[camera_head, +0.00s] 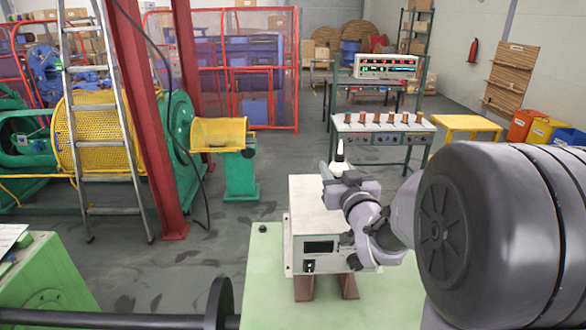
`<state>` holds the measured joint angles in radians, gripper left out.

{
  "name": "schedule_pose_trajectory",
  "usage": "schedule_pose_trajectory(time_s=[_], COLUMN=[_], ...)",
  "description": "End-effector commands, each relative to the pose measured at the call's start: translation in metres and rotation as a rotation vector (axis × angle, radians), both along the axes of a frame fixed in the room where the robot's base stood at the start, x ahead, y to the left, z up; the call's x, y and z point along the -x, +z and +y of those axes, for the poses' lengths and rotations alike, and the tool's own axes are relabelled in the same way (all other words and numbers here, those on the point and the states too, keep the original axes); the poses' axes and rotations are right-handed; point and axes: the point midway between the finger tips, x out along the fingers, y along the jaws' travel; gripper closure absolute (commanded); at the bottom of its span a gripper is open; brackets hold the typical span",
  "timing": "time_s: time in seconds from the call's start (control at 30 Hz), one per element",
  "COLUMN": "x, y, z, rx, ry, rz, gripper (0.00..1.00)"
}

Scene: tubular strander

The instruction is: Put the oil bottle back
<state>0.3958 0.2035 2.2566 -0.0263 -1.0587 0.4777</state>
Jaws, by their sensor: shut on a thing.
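The gripper and wrist hide the lower part of the bottle. In the picture they overlap the top of a pale box-shaped unit (304,215) with a dark display. I cannot tell whether the bottle touches that unit or hangs above it.
The pale unit is on a light green surface (270,290). A bench with several small spools (345,124) stands behind, with an instrument (385,66) above it. A ladder (100,120), a red column (140,110) and yellow-and-green machinery (215,133) stand left. A yellow table (465,122) is right. The mid-floor is clear.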

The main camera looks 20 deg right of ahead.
Motion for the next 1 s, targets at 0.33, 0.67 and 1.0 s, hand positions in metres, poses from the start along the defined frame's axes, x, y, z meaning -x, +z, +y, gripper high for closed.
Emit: schedule_pose_trajectory(time_s=[0.33,0.67,1.0], x=[0.002,0.002,0.002], y=[-0.034,-0.038,-0.037], z=[0.001,0.001,0.001], rx=[0.0,0.001,0.0], ry=[-0.001,0.0,-0.001], rz=[0.002,0.002,0.003], gripper=[1.0,0.52,0.38])
